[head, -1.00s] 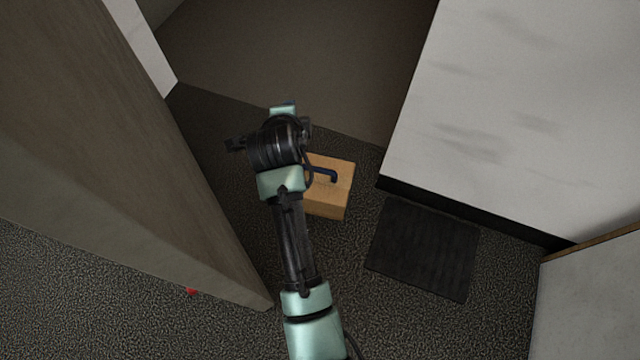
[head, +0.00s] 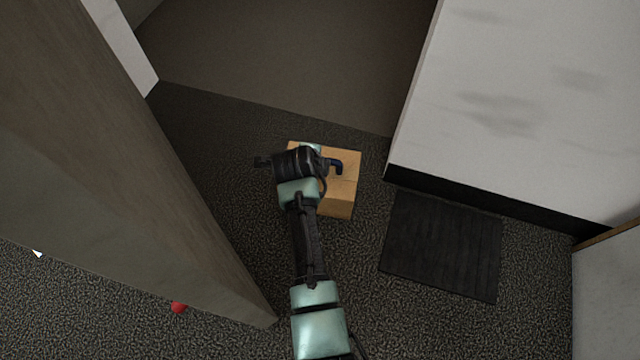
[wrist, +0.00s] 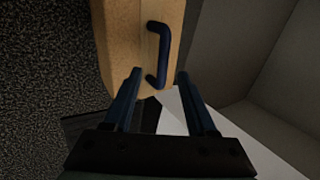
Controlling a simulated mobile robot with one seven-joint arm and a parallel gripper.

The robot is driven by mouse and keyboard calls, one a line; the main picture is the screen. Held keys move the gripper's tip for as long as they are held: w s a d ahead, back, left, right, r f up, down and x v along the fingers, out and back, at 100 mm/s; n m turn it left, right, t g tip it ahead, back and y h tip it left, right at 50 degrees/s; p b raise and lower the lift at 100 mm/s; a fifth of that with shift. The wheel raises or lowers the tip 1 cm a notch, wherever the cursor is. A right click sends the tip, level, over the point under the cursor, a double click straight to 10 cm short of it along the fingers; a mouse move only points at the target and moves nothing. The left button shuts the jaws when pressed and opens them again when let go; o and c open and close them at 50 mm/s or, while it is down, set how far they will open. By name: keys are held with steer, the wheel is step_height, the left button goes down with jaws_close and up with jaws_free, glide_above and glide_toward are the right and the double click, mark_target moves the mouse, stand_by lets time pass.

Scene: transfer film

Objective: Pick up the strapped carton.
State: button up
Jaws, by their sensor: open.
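The strapped carton (head: 342,196) is a tan box on the dark carpet, partly hidden behind my arm in the head view. A dark blue handle (head: 336,166) stands on its top. In the wrist view the carton (wrist: 126,45) is at the upper middle, with the curved blue handle (wrist: 160,52) on its face. My gripper (wrist: 160,75) is open, its two fingers apart. The handle's near end shows between the fingertips, but I cannot tell how deep it sits between them. In the head view the fingers are hidden behind my wrist.
A dark ribbed mat (head: 443,245) lies right of the carton. A white block-like wall (head: 520,110) with a black base rises behind it. A tall brown panel (head: 110,170) stands on the left. A small red object (head: 179,307) lies by its foot.

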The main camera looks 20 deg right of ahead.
steer(key=shift+b+x, duration=2.75)
steer(key=shift+b, duration=0.2)
steer(key=shift+w+d+r, duration=0.15)
steer(key=shift+c, duration=0.4)
jaws_close()
steer(key=shift+w+r, duration=0.15)
steer(key=shift+r, duration=0.1)
